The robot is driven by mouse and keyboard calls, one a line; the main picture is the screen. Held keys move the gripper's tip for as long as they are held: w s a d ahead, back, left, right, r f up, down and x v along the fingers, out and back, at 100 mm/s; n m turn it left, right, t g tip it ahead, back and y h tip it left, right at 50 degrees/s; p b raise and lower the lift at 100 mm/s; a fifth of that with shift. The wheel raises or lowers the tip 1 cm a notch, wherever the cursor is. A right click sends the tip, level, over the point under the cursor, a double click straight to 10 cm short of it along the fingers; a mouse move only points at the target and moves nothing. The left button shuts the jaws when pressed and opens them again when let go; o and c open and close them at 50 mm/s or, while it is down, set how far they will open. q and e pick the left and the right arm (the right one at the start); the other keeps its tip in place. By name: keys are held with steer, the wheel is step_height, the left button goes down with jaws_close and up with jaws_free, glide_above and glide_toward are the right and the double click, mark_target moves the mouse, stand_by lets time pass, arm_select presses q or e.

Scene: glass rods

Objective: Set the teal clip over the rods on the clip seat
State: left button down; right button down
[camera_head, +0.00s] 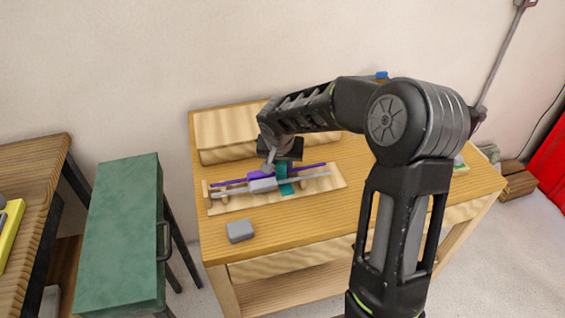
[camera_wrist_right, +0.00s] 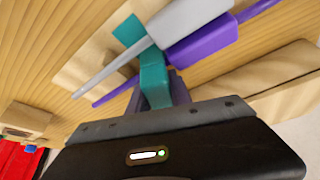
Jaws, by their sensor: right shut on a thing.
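The teal clip (camera_head: 284,179) is at the rods on the wooden rack; it also shows in the right wrist view (camera_wrist_right: 154,78), between my fingers. My right gripper (camera_head: 281,163) is shut on it; the gripper also shows in the right wrist view (camera_wrist_right: 160,92). A purple rod (camera_head: 230,181) and a grey rod (camera_head: 312,176) lie side by side across the rack (camera_head: 219,207). In the wrist view the clip's upper part is by the grey rod (camera_wrist_right: 115,66) and purple rod (camera_wrist_right: 205,45). I cannot tell whether it rests on its seat. My left gripper is not in view.
A grey block (camera_head: 240,231) lies on the table (camera_head: 300,232) in front of the rack. A long wooden block (camera_head: 228,134) stands behind it. A green cabinet (camera_head: 122,230) stands left of the table. The front of the table is mostly clear.

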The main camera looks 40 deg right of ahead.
steer(key=c, duration=1.5)
jaws_free()
steer(key=shift+o, duration=0.2)
steer(key=shift+r, duration=0.1)
steer(key=b+v, duration=0.1)
steer(key=v, duration=1.1)
